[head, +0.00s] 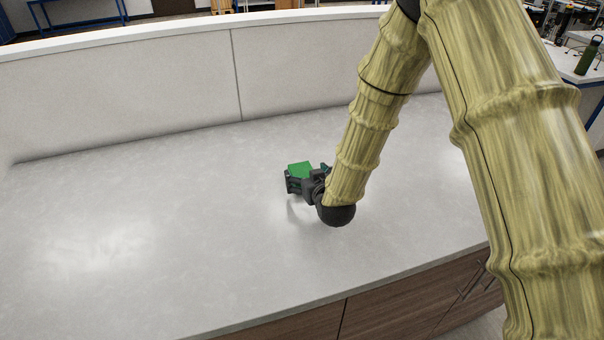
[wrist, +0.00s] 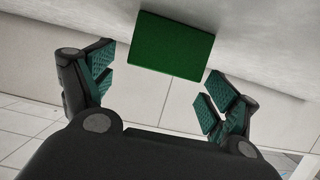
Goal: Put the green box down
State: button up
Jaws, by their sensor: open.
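The green box (head: 300,170) is on the grey countertop (head: 180,220), near the middle of the head view. In the wrist view the green box (wrist: 172,45) shows whole, ahead of my gripper and between the lines of its two fingers. My gripper (head: 303,181) is low over the counter beside the box and partly hides it in the head view. In the wrist view my gripper (wrist: 155,92) has its teal-padded fingers spread wide, with a gap between each finger and the box. The fingers do not appear to touch the box.
A low pale wall (head: 130,90) runs along the back of the counter. Wooden cabinet fronts (head: 400,300) lie below its front edge. The counter left of the box is clear. A green bottle (head: 588,55) stands on another surface at the far right.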

aim_at(304, 173)
jog(key=shift+p+x, duration=0.45)
jog(key=shift+x, duration=0.85)
jog(key=c, duration=1.4)
jog(key=shift+r, duration=0.1)
jog(key=shift+r+b, duration=1.15)
jog(key=shift+r, duration=0.35)
jog(key=s+b, duration=0.1)
jog(key=s, duration=0.4)
jog(key=s+r+b, duration=0.1)
jog(key=s+b, duration=0.1)
jog(key=s, duration=0.3)
jog(key=s+b, duration=0.2)
jog(key=s, duration=0.4)
jog(key=shift+a+r, duration=0.25)
jog(key=shift+r, duration=0.15)
